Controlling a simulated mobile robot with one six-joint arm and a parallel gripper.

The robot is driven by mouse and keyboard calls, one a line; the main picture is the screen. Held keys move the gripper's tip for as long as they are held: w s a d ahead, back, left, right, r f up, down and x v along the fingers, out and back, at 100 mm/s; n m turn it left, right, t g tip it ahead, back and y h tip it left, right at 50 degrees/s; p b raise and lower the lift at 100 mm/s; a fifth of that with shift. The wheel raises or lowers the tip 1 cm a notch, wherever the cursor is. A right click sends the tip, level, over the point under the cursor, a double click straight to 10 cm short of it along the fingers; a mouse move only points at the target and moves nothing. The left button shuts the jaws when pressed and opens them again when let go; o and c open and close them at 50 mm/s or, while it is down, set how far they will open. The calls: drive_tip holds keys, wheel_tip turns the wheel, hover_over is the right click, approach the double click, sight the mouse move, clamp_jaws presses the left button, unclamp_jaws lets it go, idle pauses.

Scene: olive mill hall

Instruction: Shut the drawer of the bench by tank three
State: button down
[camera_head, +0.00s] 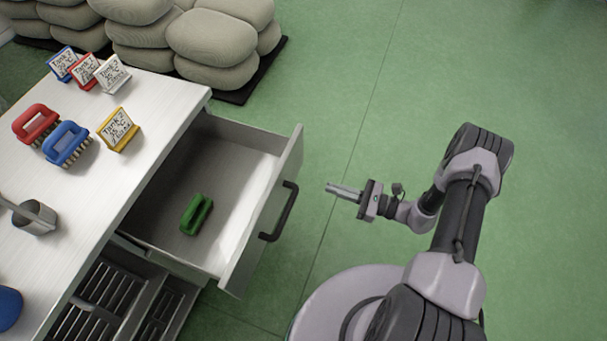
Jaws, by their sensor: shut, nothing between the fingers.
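The bench (158,92) stands at the left with a pale top. Its drawer (235,143) is pulled well out towards the right. The drawer front (263,205) carries a dark bar handle (280,212) on its outer face. A green brush-like object (196,214) lies on the drawer floor. My gripper (330,187) is shut and empty, to the right of the handle and apart from it, with its fingers pointing left towards the drawer front.
Red (36,123) and blue (68,143) brushes, several small signs including a yellow one (118,130), and a metal scoop or cup (36,217) are on the bench. Stacked sacks (212,38) lie behind on a dark pallet. A slatted rack (95,305) is below the drawer. Green floor is clear between drawer and arm.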

sight(290, 175)
drive_tip(key=b+x, duration=0.2)
drive_tip(key=x, duration=0.8)
drive_tip(key=shift+w+a, duration=0.1)
drive_tip(key=shift+a, duration=0.3)
